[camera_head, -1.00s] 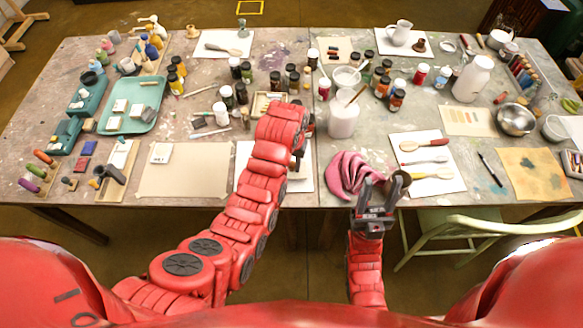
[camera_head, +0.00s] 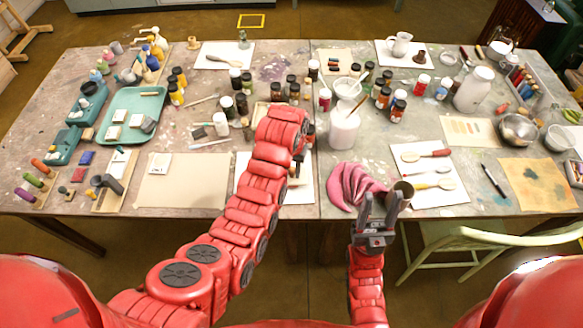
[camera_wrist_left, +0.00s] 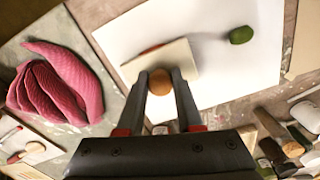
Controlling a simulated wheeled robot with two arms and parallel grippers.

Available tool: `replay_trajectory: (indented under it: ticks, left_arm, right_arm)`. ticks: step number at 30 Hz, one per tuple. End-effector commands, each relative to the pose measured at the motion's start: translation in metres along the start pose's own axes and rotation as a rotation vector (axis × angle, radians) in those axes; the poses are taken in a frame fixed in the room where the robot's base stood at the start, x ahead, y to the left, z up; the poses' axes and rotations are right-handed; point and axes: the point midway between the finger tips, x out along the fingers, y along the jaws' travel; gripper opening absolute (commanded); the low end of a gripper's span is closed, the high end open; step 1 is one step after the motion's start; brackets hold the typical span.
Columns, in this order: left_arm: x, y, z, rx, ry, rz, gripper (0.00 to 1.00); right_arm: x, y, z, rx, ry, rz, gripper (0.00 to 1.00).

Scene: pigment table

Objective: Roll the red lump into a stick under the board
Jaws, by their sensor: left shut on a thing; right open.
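In the left wrist view, my left gripper (camera_wrist_left: 160,82) is shut on the round brown knob (camera_wrist_left: 160,85) of a pale flat board (camera_wrist_left: 172,58). The board lies over the white sheet (camera_wrist_left: 225,75). A thin strip of the red lump (camera_wrist_left: 153,47) shows at the board's edge; the rest is hidden beneath it. In the head view my left arm covers most of the board and the left gripper (camera_head: 299,160). My right gripper (camera_head: 380,205) is open and empty at the table's front edge, by a small dark cup.
A green lump (camera_wrist_left: 241,34) lies on the white sheet, apart from the board. A crumpled pink cloth (camera_head: 352,187) lies right of the sheet. A white pitcher (camera_head: 343,130) and several jars stand behind.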

Motion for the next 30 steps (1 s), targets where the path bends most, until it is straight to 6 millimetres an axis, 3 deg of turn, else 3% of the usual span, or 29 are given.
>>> replay_trajectory:
  ticks: [30]
  left_arm:
    - [-0.003, 0.011, 0.035, 0.001, -0.003, 0.0, 0.0]
  right_arm:
    - [0.025, 0.001, -0.004, 0.0, 0.0, 0.0, 0.5]
